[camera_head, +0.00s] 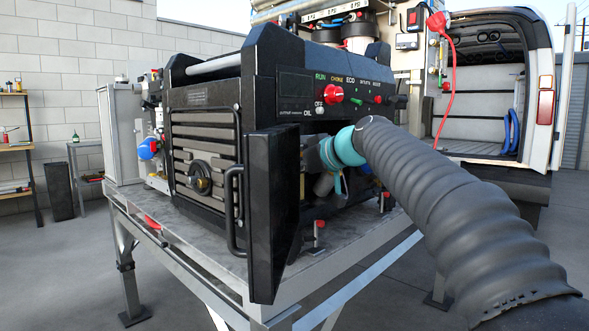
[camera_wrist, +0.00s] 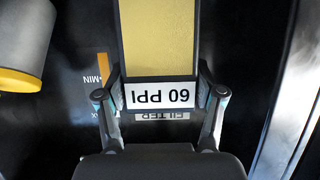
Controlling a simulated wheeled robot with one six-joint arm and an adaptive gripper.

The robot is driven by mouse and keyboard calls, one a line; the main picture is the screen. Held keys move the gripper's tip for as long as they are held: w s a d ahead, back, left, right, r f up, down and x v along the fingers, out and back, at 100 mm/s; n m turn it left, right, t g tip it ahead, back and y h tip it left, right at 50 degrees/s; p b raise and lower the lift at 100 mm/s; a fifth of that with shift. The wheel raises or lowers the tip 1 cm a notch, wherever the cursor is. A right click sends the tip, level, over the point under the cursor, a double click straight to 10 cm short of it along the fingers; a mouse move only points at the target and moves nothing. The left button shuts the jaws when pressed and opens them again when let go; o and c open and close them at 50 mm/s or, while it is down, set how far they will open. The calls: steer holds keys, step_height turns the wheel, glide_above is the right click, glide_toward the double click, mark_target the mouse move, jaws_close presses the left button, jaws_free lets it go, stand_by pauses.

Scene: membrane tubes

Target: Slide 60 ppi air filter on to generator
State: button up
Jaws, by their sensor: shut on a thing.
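The generator (camera_head: 205,150) is a large black machine with a control panel, standing on a metal stand. In the head view my gripper (camera_head: 325,160) reaches into the generator's open front bay, behind the opened black door. In the wrist view my gripper (camera_wrist: 160,105) is shut on the yellow 60 ppi air filter (camera_wrist: 157,40), one finger at each side of its white label. The label reads upside down. A dark surface with partly hidden "FILTER" lettering lies just beyond the label. The filter is hidden in the head view, and I cannot tell whether it touches the generator.
The black door (camera_head: 274,215) stands open left of my arm. A grey cylinder with a yellow band (camera_wrist: 25,45) is at the upper left of the wrist view. Red-topped clamps (camera_head: 318,235) stand on the metal stand (camera_head: 190,235). A van (camera_head: 500,90) is behind at right.

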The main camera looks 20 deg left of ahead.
steer(key=shift+a, duration=0.1)
steer(key=o, duration=1.2)
steer(key=shift+a, duration=0.15)
